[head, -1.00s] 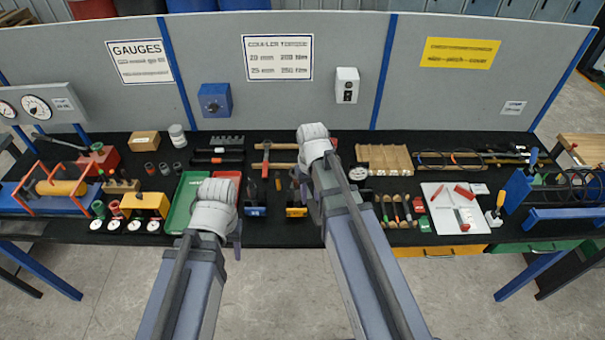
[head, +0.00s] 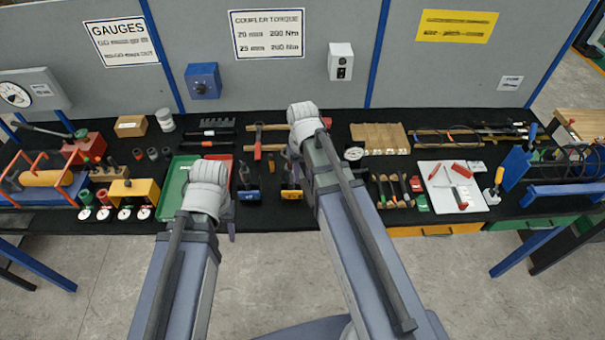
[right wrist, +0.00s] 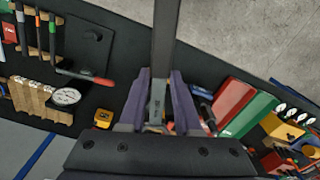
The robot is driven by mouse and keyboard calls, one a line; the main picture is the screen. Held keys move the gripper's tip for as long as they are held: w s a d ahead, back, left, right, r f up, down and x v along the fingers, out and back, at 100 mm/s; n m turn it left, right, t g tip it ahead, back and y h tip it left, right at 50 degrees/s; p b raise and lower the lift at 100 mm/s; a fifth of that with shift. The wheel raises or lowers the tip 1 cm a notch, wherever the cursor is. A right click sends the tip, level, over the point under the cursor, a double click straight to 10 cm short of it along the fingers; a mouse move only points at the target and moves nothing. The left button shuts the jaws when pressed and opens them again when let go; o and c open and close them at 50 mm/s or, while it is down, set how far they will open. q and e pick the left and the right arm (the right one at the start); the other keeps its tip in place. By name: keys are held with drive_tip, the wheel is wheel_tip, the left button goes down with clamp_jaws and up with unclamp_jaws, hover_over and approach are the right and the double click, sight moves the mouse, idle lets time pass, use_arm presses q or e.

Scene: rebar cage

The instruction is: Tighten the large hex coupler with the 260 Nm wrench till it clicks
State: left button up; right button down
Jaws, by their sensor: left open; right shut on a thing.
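My right gripper (right wrist: 158,105) is shut on a long dark grey bar (right wrist: 166,45), which looks like a wrench handle; its 260 Nm marking cannot be read. In the head view my right gripper (head: 298,178) is mostly hidden by its own wrist, over the bench's front middle. Beside it is a yellow block (head: 292,194), also in the right wrist view (right wrist: 102,118). A blue block (head: 249,195) with a dark upright part stands to its left. My left gripper (head: 231,225) is open, mostly hidden behind its wrist near the front edge. I cannot make out the large hex coupler.
A green tray (head: 174,190) lies left of the blue block. Several coloured-handled tools (head: 391,188), a dial gauge (head: 354,153) and a white board (head: 440,178) lie to the right. A blue frame (head: 518,165) stands far right. The grey panel (head: 290,90) closes the back.

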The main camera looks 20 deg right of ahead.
sight(302, 179)
drive_tip(key=shift+f+b, duration=1.3)
drive_tip(key=shift+f, duration=0.35)
wheel_tip(302, 179, down, 6)
drive_tip(key=b, duration=0.6)
drive_tip(key=shift+f, duration=0.2)
idle(1.1)
drive_tip(key=shift+a, duration=0.1)
idle(0.3)
drive_tip(key=w+a+m, duration=0.3)
drive_tip(key=a+m, duration=0.5)
idle(2.1)
drive_tip(key=shift+s+d, duration=0.1)
drive_tip(key=shift+d, duration=0.05)
drive_tip(key=shift+r, duration=0.2)
idle(0.3)
